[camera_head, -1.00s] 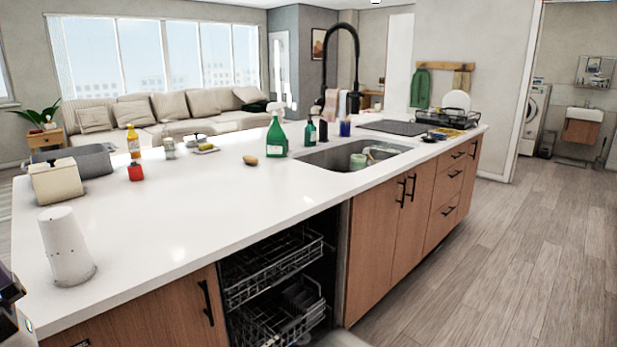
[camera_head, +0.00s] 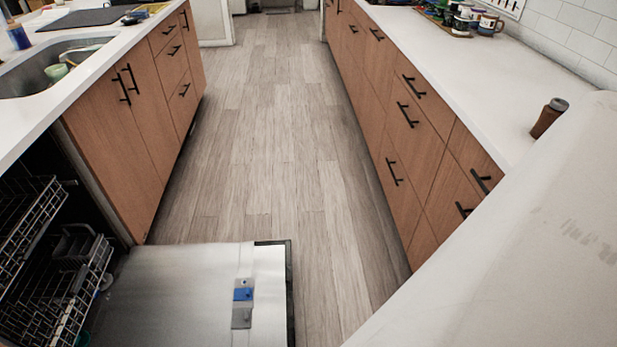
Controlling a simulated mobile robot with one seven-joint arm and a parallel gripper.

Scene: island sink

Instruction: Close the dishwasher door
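The dishwasher door (camera_head: 185,295) is folded down flat and open, low over the floor at the bottom of the view. Its steel inner face shows, with a blue and grey dispenser near its right edge. The dishwasher's upper rack (camera_head: 28,222) and lower rack (camera_head: 62,300) show inside the opening at the left, under the island counter. Part of the door and the racks is cut off by the bottom and left edges. My gripper is not in view.
Wood floor (camera_head: 270,130) runs clear between the island cabinets (camera_head: 120,130) and the facing cabinets (camera_head: 420,130). A large pale surface (camera_head: 530,240) fills the lower right. A brown bottle (camera_head: 549,117) stands on the right counter. The sink (camera_head: 60,65) is upper left.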

